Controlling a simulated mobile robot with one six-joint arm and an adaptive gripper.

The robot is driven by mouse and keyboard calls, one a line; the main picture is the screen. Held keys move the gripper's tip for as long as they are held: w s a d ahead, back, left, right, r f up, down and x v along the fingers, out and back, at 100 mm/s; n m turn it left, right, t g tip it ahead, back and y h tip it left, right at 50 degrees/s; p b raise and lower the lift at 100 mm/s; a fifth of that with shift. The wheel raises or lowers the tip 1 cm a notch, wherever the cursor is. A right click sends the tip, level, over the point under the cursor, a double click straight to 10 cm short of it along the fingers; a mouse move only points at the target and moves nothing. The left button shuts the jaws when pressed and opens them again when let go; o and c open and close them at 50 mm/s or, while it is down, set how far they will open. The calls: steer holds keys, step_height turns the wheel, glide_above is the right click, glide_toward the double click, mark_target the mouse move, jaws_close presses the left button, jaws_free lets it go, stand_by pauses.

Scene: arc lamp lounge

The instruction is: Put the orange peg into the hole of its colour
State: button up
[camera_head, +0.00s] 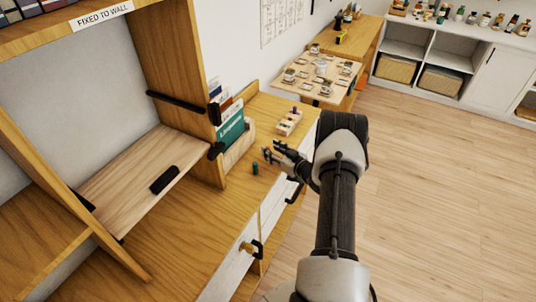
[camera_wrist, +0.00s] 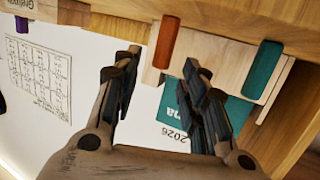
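The orange peg (camera_wrist: 166,43), reddish-orange, shows in the wrist view between the tips of my gripper (camera_wrist: 160,64), with gaps on both sides. My gripper is open and empty; how deep the peg lies between the fingers I cannot tell. In the head view my gripper (camera_head: 274,151) is over the desk, and I cannot make out the orange peg there. A pale wooden peg board (camera_head: 289,122) lies on the desk beyond my gripper, with a purple peg (camera_head: 295,110) at its far end. Its holes are too small to tell apart.
A teal peg (camera_head: 255,168) stands on the desk (camera_head: 205,220) nearer than my gripper. A wooden rack (camera_head: 240,146) with books and leaflets stands against the wall side. A wooden shelf unit (camera_head: 170,70) rises at the left. The floor (camera_head: 430,180) at right is clear.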

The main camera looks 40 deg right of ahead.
mark_target(269, 147)
steer(key=w, duration=0.1)
steer(key=w+f, duration=0.1)
steer(key=shift+w+f+b, duration=0.1)
steer(key=shift+w+b, duration=0.2)
steer(key=shift+b, duration=0.05)
steer(key=shift+w, duration=0.35)
steer(key=c, duration=0.9)
steer(key=shift+c, duration=0.2)
